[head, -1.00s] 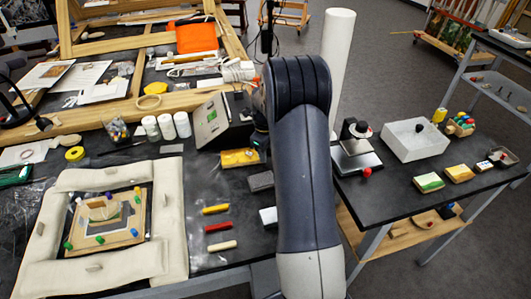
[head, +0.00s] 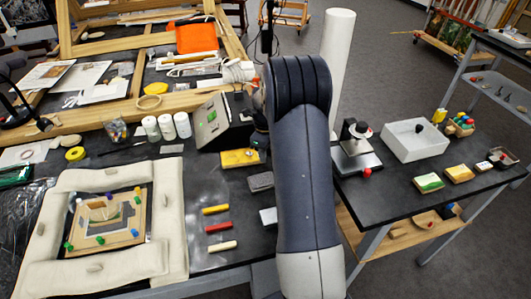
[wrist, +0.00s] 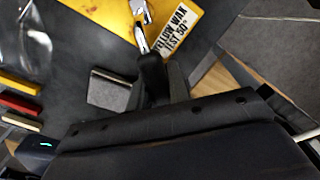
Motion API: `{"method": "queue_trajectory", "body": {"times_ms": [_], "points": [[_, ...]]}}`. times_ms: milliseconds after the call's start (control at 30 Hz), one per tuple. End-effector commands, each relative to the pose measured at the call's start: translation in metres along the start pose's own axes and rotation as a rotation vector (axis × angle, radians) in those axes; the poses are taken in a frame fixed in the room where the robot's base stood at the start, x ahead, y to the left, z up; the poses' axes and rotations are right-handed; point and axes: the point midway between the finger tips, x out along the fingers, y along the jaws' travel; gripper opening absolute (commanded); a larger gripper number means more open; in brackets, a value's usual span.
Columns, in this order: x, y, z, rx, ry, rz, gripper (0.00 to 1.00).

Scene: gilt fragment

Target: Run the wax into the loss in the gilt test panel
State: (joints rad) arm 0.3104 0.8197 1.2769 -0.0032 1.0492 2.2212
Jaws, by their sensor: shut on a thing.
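The gilt test panel (head: 130,237) lies flat inside a square of pale padded cushions (head: 60,215) at the left, with small coloured pegs around it. A pale area shows at its middle; the exact loss is too small to make out. A yellow wax block (head: 232,159), labelled "YELLOW WAX TEST 50°", lies to the right of the panel; it also shows in the wrist view (wrist: 105,12). In the wrist view my gripper (wrist: 155,88) is shut on a dark-handled tool with a bright metal end (wrist: 141,35). The metal end is over or at the block; contact is unclear. My arm hides the gripper in the head view.
Yellow, red and cream sticks (head: 219,227) lie between the cushions and my arm. A grey block (head: 260,181) lies close to the wax. White jars (head: 167,127) and a tilted dark box (head: 222,120) stand behind. A side table with a white tray (head: 415,140) is at right.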

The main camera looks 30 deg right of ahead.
Motion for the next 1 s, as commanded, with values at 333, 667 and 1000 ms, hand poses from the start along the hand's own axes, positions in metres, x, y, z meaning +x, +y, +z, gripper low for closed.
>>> {"method": "queue_trajectory", "body": {"times_ms": [333, 667, 1000], "points": [[-0.028, -0.001, 0.0, 0.0, -0.002, -0.003, 0.0], [-0.048, -0.001, 0.0, 0.0, -0.002, -0.002, 0.0], [-0.048, 0.0, 0.0, 0.0, -0.002, -0.002, 0.0]]}}
